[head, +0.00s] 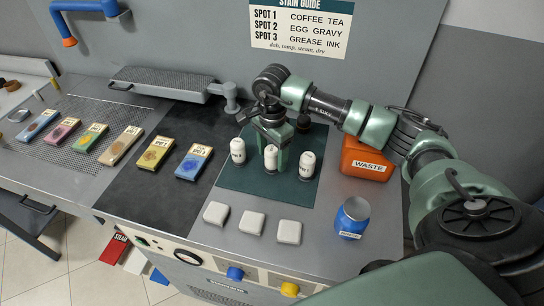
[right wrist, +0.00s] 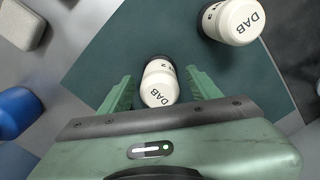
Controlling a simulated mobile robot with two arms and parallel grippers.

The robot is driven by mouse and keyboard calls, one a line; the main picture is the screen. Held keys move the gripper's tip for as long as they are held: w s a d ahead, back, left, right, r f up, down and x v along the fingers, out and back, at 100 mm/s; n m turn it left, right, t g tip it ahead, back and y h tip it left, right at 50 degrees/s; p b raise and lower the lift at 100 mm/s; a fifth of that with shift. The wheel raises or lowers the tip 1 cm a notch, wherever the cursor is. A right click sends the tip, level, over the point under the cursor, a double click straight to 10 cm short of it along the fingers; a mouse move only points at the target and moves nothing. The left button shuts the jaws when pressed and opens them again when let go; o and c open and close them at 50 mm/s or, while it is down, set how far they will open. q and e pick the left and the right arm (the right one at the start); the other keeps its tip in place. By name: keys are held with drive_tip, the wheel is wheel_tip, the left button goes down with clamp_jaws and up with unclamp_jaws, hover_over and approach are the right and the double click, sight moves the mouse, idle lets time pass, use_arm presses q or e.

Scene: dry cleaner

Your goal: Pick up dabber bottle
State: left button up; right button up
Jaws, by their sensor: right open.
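Three white dabber bottles with dark lettering stand upright on a dark green mat (head: 230,178): a left one (head: 238,150), a middle one (head: 270,158) and a right one (head: 307,164). My right gripper (head: 273,160) is over the mat at the middle bottle. In the right wrist view the gripper (right wrist: 157,88) is open, with its two green fingers on either side of a bottle (right wrist: 158,84) marked DAB. I cannot tell whether a finger touches it. Another bottle (right wrist: 232,22) stands to the upper right there. My left gripper is not in view.
Three white pads (head: 252,223) lie in front of the mat. A blue jar (head: 352,217) and an orange waste bin (head: 365,160) stand to the right. Several coloured swatch blocks (head: 156,153) lie to the left. A grey padded board (head: 168,84) is behind.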

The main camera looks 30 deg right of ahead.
drive_tip(key=shift+f, duration=0.7)
drive_tip(key=c, duration=1.3)
drive_tip(key=shift+r, duration=0.15)
